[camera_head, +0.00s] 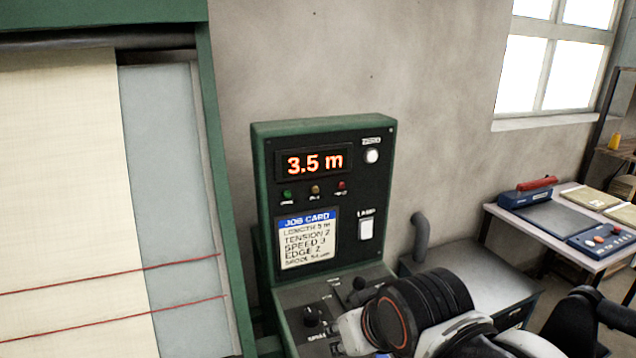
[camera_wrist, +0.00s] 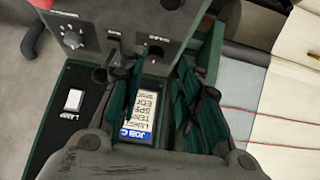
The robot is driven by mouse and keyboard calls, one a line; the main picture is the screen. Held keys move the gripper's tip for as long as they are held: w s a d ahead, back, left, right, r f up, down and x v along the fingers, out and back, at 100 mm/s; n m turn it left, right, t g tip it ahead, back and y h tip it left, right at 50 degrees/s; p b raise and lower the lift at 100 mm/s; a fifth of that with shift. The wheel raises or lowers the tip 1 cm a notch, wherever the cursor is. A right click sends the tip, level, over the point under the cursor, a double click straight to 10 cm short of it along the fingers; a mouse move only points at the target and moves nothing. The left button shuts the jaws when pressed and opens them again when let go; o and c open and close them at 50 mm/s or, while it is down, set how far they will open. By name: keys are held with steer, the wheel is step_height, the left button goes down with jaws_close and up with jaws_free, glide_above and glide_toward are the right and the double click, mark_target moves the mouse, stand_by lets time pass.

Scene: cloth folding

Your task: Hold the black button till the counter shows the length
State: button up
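The counter (camera_head: 315,162) on the green console reads 3.5 m in lit orange digits. The job card (camera_head: 308,240) below it reads LENGTH, apparently 5 m; it also shows upside down in the wrist view (camera_wrist: 136,120). My gripper (camera_wrist: 155,72) reaches over the console, its two dark fingers apart with nothing seen between them. A round black control (camera_wrist: 155,53) lies on the panel just beyond the fingertips; I cannot tell whether it is the black button or whether a finger touches it. In the head view my arm hides part of the sloping panel.
A white lamp switch (camera_head: 366,229), a white button (camera_head: 372,156) and small indicator lights (camera_head: 315,190) are on the console face. A dial (camera_wrist: 72,39) and a red knob (camera_wrist: 41,3) show in the wrist view. Cream cloth (camera_head: 60,200) hangs at left, a side table (camera_head: 545,235) stands right.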

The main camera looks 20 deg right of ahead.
jaws_close()
stand_by(1.3)
